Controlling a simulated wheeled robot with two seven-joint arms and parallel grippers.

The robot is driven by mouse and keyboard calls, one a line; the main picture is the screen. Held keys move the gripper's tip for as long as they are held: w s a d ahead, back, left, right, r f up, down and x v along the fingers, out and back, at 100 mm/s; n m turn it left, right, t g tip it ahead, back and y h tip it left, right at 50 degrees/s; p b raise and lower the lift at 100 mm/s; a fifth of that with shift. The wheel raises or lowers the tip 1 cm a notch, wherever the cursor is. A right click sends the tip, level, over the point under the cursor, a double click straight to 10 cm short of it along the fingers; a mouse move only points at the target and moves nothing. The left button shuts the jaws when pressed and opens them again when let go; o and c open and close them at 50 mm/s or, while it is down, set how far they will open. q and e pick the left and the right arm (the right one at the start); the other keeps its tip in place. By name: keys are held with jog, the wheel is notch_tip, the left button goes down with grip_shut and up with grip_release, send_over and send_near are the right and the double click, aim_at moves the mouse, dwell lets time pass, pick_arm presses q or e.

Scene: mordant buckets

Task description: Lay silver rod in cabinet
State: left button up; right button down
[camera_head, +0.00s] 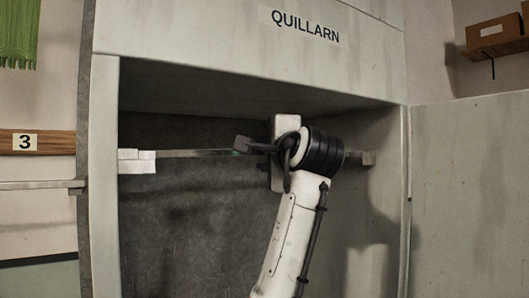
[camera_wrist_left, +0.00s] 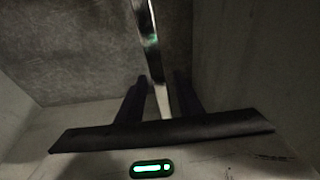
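The cabinet (camera_head: 250,55) labelled QUILLARN stands open in the head view. The silver rod (camera_head: 195,153) lies level across its inside, between a pale left bracket (camera_head: 136,161) and a right bracket (camera_head: 368,158). My left gripper (camera_head: 250,146) is inside the cabinet at the middle of the rod, and my wrist hides part of the rod. In the left wrist view the rod (camera_wrist_left: 147,30) runs between the two dark fingers (camera_wrist_left: 160,95), with a narrow gap on each side. The gripper looks open around it. My right gripper is not in view.
An open door panel (camera_head: 470,190) stands at the right. Cabinet side walls and a low top edge frame the opening. Left of the cabinet are a wooden board marked 3 (camera_head: 45,142), another metal bar (camera_head: 35,186) and green cloth (camera_head: 18,35). A brown box (camera_head: 493,31) sits upper right.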

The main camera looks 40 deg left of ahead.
pick_arm(q)
jog(key=shift+s+r, duration=0.1)
jog(key=b+v, duration=0.3)
jog(key=v, duration=0.6)
jog(key=w+d+f+h, duration=0.1)
jog(key=w+f+h, duration=0.15)
jog(key=f, duration=0.85)
jog(key=w+f+h, duration=0.2)
jog(key=w+f, duration=0.1)
jog(key=f, duration=0.8)
jog(key=s+d+f+g+h, duration=0.1)
jog(key=s+f+h, duration=0.2)
jog(key=f, duration=1.6)
jog(key=s+d+f+n+g+h, duration=0.3)
jog(key=s+f+h, duration=0.1)
jog(key=s+f, duration=1.2)
jog(key=s+d+f+n+g+h, duration=0.1)
jog(key=s+d+f+g+h, duration=0.1)
jog(key=s+f, duration=0.45)
jog(key=s+d+f+n+g+h, duration=0.1)
jog(key=s+d+f+n, duration=0.2)
jog(key=s, duration=0.6)
jog(key=w+d+f+t+h, duration=0.1)
jog(key=w+d+f+t, duration=0.1)
jog(key=f, duration=0.4)
jog(key=w+d+f+m+t+h, duration=0.1)
jog(key=w+d+f+t, duration=0.1)
jog(key=f, duration=0.4)
jog(key=shift+d+f+t, duration=0.25)
jog(key=shift+d+t, duration=0.05)
